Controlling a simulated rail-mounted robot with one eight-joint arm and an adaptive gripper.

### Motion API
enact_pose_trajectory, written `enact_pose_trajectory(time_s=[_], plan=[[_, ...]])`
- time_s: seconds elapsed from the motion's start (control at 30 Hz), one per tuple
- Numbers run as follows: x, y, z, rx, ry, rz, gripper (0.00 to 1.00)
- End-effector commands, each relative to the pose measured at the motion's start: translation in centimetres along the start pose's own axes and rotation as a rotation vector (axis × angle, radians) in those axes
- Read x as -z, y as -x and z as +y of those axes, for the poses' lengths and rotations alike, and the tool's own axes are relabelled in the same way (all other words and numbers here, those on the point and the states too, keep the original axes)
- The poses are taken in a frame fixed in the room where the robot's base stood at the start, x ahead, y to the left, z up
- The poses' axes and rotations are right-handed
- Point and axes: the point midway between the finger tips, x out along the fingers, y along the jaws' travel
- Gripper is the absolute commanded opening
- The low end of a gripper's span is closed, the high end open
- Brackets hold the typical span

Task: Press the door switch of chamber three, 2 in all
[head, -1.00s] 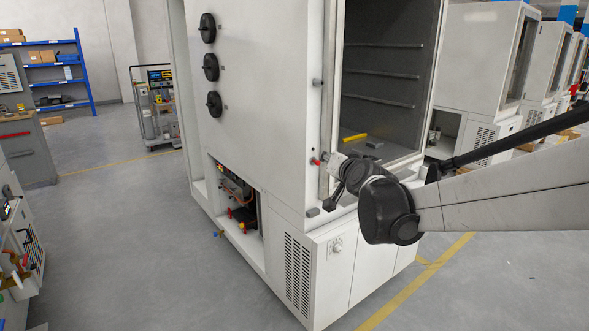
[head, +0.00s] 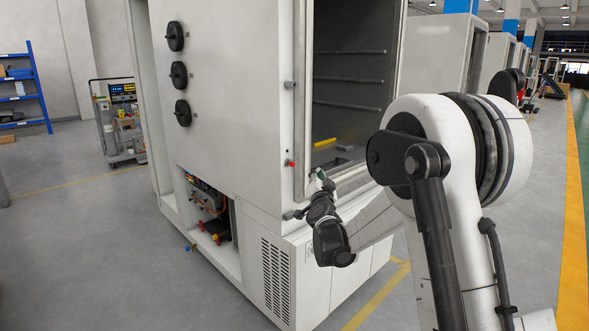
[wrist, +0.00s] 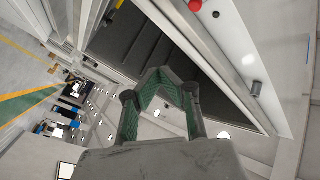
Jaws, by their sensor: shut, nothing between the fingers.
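The white chamber (head: 235,110) stands open at its front, with a dark shelved interior (head: 350,85). On its front frame, left of the opening, sits a small red button (head: 291,163), with a grey cylindrical piece (head: 289,85) higher up. I cannot tell which one is the door switch. In the wrist view the red button (wrist: 195,5) is at the top edge and the grey piece (wrist: 256,88) at right. My gripper (head: 321,174) is shut and empty near the opening's lower left corner, right of and slightly below the red button, apart from it. Its green-padded fingers (wrist: 160,80) show in the wrist view.
A yellow bar (head: 325,142) lies inside the chamber. Three black round knobs (head: 179,75) are on its side wall, above an open lower bay (head: 213,215). A cart (head: 122,120) stands at left behind. Other chambers line up at right. The floor at left is clear.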

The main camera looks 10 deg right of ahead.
Motion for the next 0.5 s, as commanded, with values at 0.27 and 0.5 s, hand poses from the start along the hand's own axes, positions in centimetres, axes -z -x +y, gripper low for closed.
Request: enact_pose_trajectory(time_s=[0.27,0.5], plan=[[-0.11,-0.08,0.18,-0.002,-0.002,0.005,0.0],[-0.3,-0.39,-0.08,-0.002,-0.002,0.004,0.0]])
